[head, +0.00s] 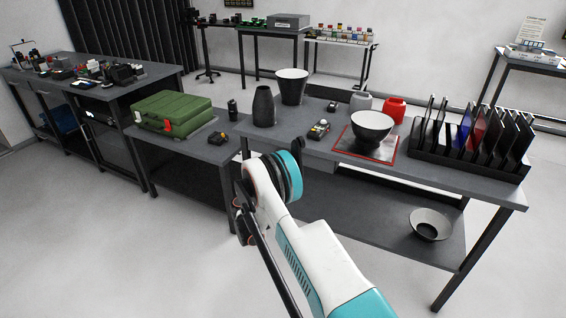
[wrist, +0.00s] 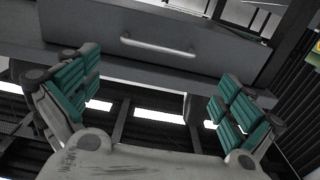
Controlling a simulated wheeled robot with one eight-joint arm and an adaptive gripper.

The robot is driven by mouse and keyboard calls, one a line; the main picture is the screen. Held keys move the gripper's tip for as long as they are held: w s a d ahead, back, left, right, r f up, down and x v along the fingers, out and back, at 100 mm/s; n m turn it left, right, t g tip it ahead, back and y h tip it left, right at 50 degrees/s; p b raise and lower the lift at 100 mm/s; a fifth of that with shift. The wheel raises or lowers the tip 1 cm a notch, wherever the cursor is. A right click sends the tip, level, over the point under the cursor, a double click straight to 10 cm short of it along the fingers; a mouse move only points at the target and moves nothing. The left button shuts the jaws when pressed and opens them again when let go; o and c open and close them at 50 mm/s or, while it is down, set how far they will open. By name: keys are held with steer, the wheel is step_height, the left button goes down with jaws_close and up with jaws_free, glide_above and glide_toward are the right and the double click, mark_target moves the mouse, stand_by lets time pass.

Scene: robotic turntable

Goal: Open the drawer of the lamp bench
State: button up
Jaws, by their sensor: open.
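The bench (head: 455,186) with dark bowl and cone shapes on its grey top stands right of centre in the head view. In the wrist view a grey drawer front (wrist: 100,48) spans the top, with a silver bar handle (wrist: 158,47) across its middle. How far the drawer stands out, if at all, I cannot tell. My gripper (wrist: 155,88) is open and empty, its teal-padded fingers wide apart on either side of the handle and below it in the picture. Nothing is seen touching the handle. In the head view my arm hides most of the gripper.
A dark bowl (head: 372,127) on a red-edged mat and a rack of tablets (head: 470,150) stand on the bench. A lower bench with a green case (head: 172,113) adjoins at left. A bowl (head: 430,224) lies on the lower shelf. The floor in front is clear.

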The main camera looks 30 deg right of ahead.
steer(key=b+x, duration=0.2)
steer(key=x, duration=0.7)
steer(key=shift+w+d, duration=0.1)
steer(key=shift+w, duration=0.05)
steer(key=c, duration=1.3)
